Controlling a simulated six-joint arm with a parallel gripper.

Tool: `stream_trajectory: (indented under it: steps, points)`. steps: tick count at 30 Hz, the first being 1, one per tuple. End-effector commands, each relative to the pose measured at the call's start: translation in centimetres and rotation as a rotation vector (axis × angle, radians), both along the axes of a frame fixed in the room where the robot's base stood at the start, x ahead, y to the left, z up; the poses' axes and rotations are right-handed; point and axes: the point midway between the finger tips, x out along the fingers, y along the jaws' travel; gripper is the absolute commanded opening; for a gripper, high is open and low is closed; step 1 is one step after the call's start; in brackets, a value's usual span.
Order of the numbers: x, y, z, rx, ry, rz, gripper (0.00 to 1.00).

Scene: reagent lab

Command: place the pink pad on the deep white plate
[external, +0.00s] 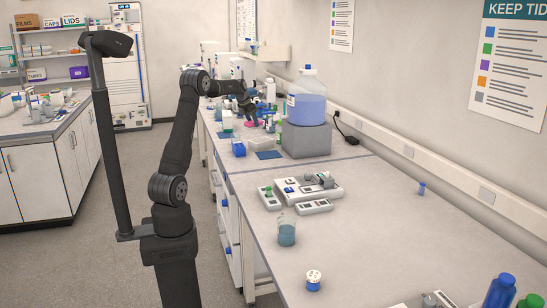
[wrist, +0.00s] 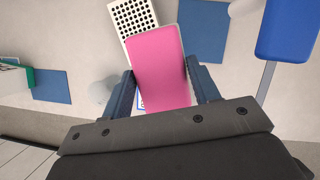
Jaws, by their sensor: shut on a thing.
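The pink pad (wrist: 158,65) is held between the two fingers of my gripper (wrist: 159,68) in the wrist view, with a finger along each side. In the external view a small patch of the pink pad (external: 253,123) shows below my gripper (external: 249,112), over the far part of the bench. I cannot make out the deep white plate for certain in either view. A pale rounded thing (wrist: 101,91) beside the left finger is partly hidden, and I cannot tell what it is.
A white rack with dark holes (wrist: 133,17) lies partly beneath the pad. Blue mats (wrist: 51,87) lie to both sides; a blue-topped thing (wrist: 288,28) is at upper right. A large jug (external: 307,98) on a grey block (external: 306,139) stands near my gripper. The front bench has free room.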

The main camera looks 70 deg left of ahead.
Motion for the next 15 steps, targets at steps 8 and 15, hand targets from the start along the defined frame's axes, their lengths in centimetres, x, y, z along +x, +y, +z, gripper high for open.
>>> stream_trajectory:
  steps: [8,15]
  points:
    - [2.4,2.6,0.6,0.001,0.000,0.072,0.33]
    - [2.7,2.9,-2.7,-0.003,0.003,0.084,0.33]
